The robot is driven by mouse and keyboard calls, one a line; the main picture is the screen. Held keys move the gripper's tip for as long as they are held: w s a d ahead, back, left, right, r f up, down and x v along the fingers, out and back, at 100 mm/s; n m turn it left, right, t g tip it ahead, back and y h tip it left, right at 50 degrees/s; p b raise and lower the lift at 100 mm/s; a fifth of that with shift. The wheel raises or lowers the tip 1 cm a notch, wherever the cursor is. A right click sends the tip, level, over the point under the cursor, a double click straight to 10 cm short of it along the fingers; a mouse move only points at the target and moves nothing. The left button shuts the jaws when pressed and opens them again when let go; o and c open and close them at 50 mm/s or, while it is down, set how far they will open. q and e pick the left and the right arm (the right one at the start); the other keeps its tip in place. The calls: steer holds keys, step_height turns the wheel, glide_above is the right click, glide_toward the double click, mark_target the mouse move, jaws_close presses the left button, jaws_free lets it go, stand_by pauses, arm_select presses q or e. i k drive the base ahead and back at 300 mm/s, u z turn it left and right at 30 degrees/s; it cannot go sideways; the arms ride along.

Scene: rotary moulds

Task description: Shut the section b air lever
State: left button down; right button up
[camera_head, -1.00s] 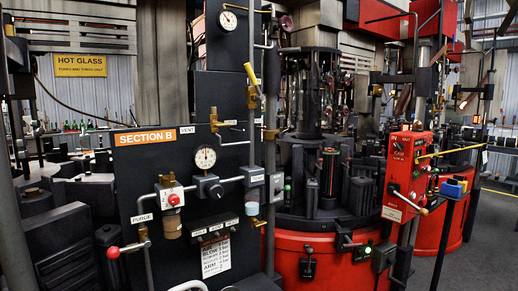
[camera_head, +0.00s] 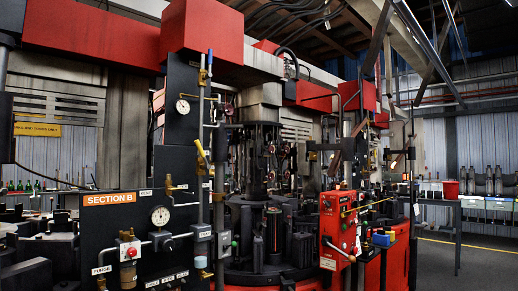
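The dark section B panel (camera_head: 95,230) stands at the lower left, with an orange "SECTION B" plate (camera_head: 110,198). On the upright pipe at its right side is a valve with a yellow lever handle (camera_head: 201,151), tilted steeply along the pipe. Its label is too small to read, so I cannot tell whether it is the air lever. A small brass valve (camera_head: 170,186) sits by the "VENT" label. A gauge (camera_head: 160,216) and a red-knobbed valve (camera_head: 128,252) are lower on the panel. Neither of my grippers is in view.
A round machine with dark moulds (camera_head: 271,237) stands right of the panel. At the far right is a bench with a red bucket (camera_head: 451,190). Clear floor (camera_head: 437,262) shows at the lower right.

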mark_target(202, 154)
steer(key=z, duration=0.45)
steer(key=i, duration=1.45)
steer(key=u, duration=1)
